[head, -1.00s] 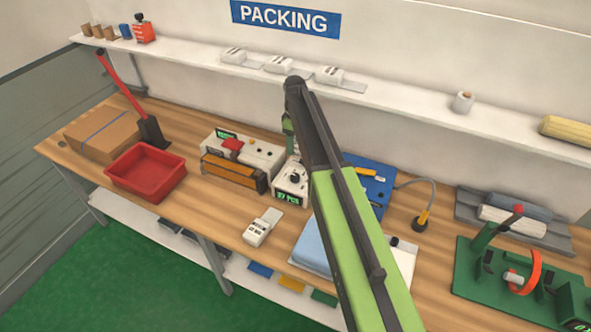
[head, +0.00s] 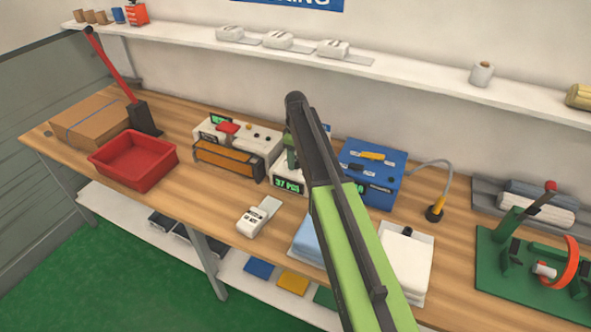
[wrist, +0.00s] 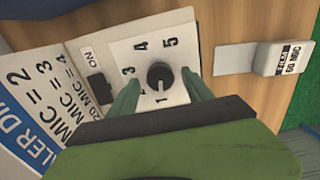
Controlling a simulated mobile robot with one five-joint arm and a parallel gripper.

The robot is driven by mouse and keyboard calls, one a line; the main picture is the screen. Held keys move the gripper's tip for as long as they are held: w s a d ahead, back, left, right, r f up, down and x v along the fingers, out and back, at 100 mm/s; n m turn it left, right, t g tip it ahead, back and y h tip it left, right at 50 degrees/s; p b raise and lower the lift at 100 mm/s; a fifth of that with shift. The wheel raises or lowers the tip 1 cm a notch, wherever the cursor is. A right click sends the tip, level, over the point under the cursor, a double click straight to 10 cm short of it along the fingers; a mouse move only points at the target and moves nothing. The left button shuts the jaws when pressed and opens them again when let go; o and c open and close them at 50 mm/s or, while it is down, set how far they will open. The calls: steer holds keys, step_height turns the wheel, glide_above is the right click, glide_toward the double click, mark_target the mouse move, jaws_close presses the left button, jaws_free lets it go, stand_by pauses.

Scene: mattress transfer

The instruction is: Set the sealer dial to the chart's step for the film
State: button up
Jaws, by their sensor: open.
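In the wrist view a black dial knob (wrist: 160,75) sits on a white plate (wrist: 190,42) marked 1 to 5. I cannot tell clearly which number it points to. My gripper (wrist: 157,88) is open, one green finger on each side of the knob; contact is unclear. It also shows in the head view (head: 292,152), where it hides the knob. The chart (wrist: 38,100) lies left of the dial, with partly cropped lines ending MIC = 2, MIC = 3 and MIC = 4. A white block with a film label (wrist: 283,58) reading 60 MIC is at the right.
A white box (head: 288,186) reading 37 PCS stands beneath my arm. A sealer with an orange bar (head: 228,160) is left of it, a blue box (head: 375,180) right. A red tray (head: 133,160) and cardboard box (head: 90,125) are farther left.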

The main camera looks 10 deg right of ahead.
steer(key=shift+f, duration=0.3)
steer(key=shift+c, duration=0.2)
steer(key=shift+a, duration=0.1)
jaws_close()
steer(key=shift+m, duration=0.4)
steer(key=m, duration=0.3)
steer(key=shift+m, duration=0.4)
steer(key=m, duration=0.5)
